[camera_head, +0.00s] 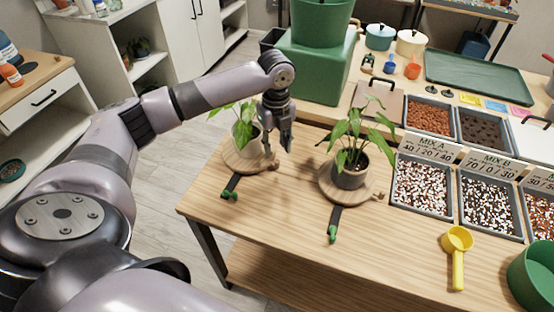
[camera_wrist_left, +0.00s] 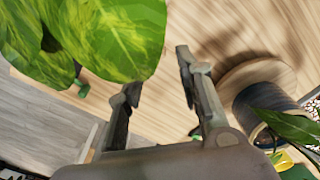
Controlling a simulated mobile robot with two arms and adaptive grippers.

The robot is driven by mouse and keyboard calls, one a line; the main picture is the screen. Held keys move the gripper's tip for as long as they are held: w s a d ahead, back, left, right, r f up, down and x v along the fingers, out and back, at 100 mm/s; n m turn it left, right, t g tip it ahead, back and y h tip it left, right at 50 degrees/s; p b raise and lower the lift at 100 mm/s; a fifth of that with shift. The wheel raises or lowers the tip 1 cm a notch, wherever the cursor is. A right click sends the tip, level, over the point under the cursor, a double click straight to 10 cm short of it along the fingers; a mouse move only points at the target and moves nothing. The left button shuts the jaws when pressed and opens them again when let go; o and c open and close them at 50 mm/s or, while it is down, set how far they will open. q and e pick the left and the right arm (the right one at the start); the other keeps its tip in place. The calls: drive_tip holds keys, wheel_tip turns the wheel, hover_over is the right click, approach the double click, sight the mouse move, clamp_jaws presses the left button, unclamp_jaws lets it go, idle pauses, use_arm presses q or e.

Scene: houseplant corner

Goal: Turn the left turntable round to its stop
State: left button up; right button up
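The left turntable (camera_head: 236,163) is a round wooden disc on the bench, with a small knob (camera_head: 274,164) at its right edge. A pale pot (camera_head: 247,140) with a green plant stands on it, partly hidden by my gripper. A black strip with a green end (camera_head: 230,194) lies at its front. My left gripper (camera_head: 279,150) points down at the right side of the pot, above the knob's area. Its fingers (camera_wrist_left: 158,69) are apart and empty in the left wrist view, with a large leaf (camera_wrist_left: 110,35) beside them. I cannot tell whether it touches anything. My right gripper is out of view.
The right turntable (camera_head: 333,191) carries a dark pot (camera_head: 350,173) with a plant, close to the right. Mix trays (camera_head: 421,187), a yellow scoop (camera_head: 457,255) and a green pot (camera_head: 534,277) are further right. The bench front is mostly clear.

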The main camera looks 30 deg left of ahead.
sight(277, 161)
use_arm(q)
wheel_tip(277, 161, down, 7)
drive_tip(key=shift+r, duration=0.1)
drive_tip(key=shift+c, duration=0.5)
clamp_jaws()
idle(0.5)
